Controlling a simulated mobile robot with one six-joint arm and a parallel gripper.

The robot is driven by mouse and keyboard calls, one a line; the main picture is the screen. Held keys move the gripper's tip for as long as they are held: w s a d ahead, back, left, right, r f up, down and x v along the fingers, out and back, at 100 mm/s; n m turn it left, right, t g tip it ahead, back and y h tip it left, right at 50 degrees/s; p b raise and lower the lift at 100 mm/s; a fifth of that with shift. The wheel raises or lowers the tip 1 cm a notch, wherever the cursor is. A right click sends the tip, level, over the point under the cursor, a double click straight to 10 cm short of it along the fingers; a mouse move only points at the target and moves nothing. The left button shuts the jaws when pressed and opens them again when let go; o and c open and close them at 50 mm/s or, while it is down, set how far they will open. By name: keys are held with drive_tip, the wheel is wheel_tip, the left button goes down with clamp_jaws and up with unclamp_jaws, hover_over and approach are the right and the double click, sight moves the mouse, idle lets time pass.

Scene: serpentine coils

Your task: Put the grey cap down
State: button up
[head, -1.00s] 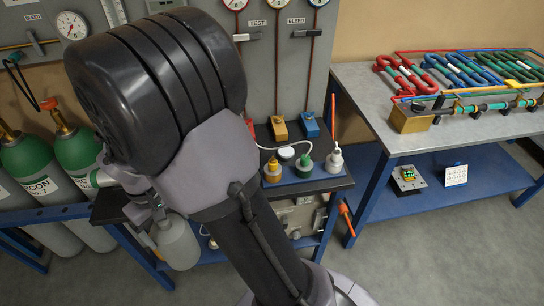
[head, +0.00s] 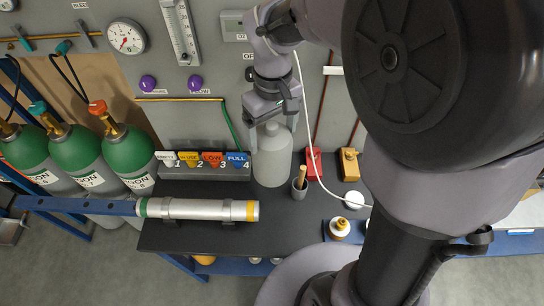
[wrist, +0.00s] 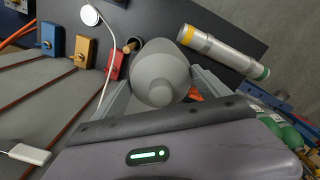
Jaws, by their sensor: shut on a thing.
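The grey cap (head: 272,158) is a pale grey, bottle-shaped piece with a rounded shoulder and narrower top. It is upright between the fingers of my gripper (head: 273,122), which is shut on its upper part. Its lower end is over or on the dark bench top (head: 230,236); I cannot tell if it touches. In the wrist view the grey cap (wrist: 160,77) shows from above, between the two fingers of my gripper (wrist: 164,92).
A silver cylinder (head: 198,209) lies to the left, in front of the coloured number tags (head: 203,161). A small grey cup (head: 299,188) with a wooden handle stands close on the right, near red (head: 313,163) and yellow (head: 349,164) blocks. Bench front is clear.

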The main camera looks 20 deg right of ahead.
wheel_tip(320, 180, down, 17)
drive_tip(key=b, duration=0.5)
drive_tip(key=shift+s+b, duration=0.4)
drive_tip(key=shift+f, duration=0.2)
